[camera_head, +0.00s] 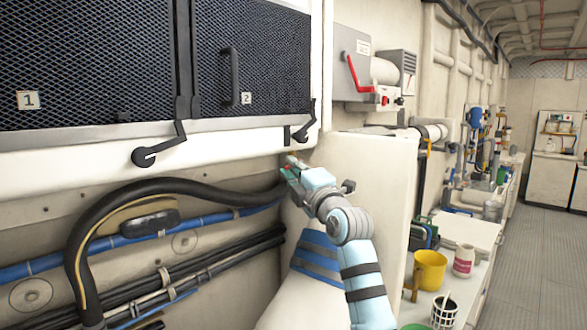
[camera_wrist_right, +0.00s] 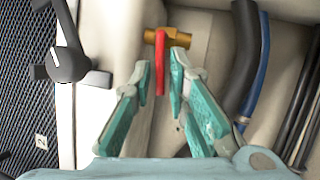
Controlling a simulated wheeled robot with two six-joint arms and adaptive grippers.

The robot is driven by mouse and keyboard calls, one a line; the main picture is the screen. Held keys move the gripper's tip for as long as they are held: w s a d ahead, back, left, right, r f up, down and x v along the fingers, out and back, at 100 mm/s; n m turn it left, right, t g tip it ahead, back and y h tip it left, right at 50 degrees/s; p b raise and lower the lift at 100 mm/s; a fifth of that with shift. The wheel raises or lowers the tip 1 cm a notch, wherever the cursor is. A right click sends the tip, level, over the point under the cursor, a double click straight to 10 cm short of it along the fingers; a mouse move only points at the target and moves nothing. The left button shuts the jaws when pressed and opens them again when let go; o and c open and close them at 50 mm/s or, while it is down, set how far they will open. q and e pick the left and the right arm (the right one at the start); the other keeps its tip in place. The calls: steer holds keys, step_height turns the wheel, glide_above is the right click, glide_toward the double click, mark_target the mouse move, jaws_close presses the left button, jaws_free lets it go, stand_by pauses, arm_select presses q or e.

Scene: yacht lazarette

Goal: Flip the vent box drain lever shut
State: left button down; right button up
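A red lever (camera_wrist_right: 159,68) hangs from a brass valve (camera_wrist_right: 178,38) in the right wrist view. My right gripper (camera_wrist_right: 160,84) is open, with the lever's free end between its fingertips. The right finger is very close to the lever; I cannot tell whether it touches. In the head view my right gripper (camera_head: 288,167) is just under the lower right corner of the white cabinet (camera_head: 230,138) with mesh doors. It hides most of the valve there. My left gripper is not in view.
A black latch handle (camera_head: 160,148) hangs below the mesh doors, close to the gripper; it also shows in the wrist view (camera_wrist_right: 70,62). A thick black hose (camera_head: 150,187) runs left of it. A grey box with another red lever (camera_head: 355,75) is on the wall at right.

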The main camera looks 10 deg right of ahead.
jaws_close()
steer(key=m+p, duration=0.1)
steer(key=m+h+p, duration=0.1)
steer(key=p, duration=0.1)
steer(key=shift+r+g, duration=0.35)
steer(key=shift+g, duration=0.05)
jaws_free()
